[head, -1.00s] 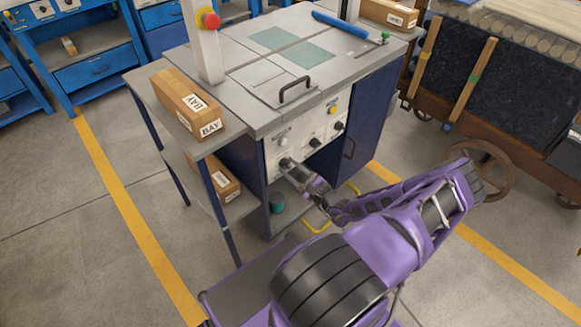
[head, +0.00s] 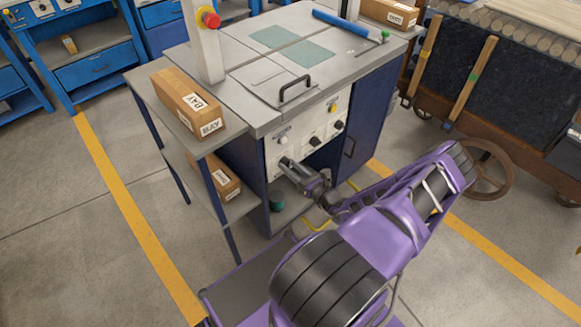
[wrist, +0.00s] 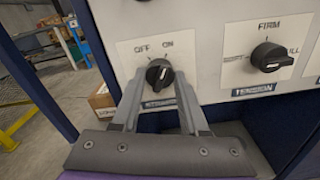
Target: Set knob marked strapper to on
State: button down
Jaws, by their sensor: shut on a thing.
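The black knob (wrist: 159,74) sits on a white plate marked OFF at upper left and ON at upper right, in the wrist view. Its white pointer line appears to lean up and right, toward ON. My gripper (wrist: 159,82) is shut on this knob, one finger on each side. In the head view my gripper (head: 286,163) reaches the lower left of the machine's white control panel (head: 329,117), and hides the knob there.
A second black knob (wrist: 270,56), with FIRM above it, is to the right in the wrist view. The head view shows other knobs and buttons above my gripper, a side shelf (head: 233,205) with boxes at left, and a wheeled cart (head: 482,148) at right.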

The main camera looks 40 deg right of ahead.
jog(key=shift+m, duration=0.3)
jog(key=shift+c, duration=2.1)
grip_release()
jog(key=s+d, duration=0.1)
jog(key=s, duration=1.6)
jog(key=shift+s+d+p, duration=0.2)
jog(key=shift+s+p, duration=0.05)
jog(key=shift+p, duration=0.15)
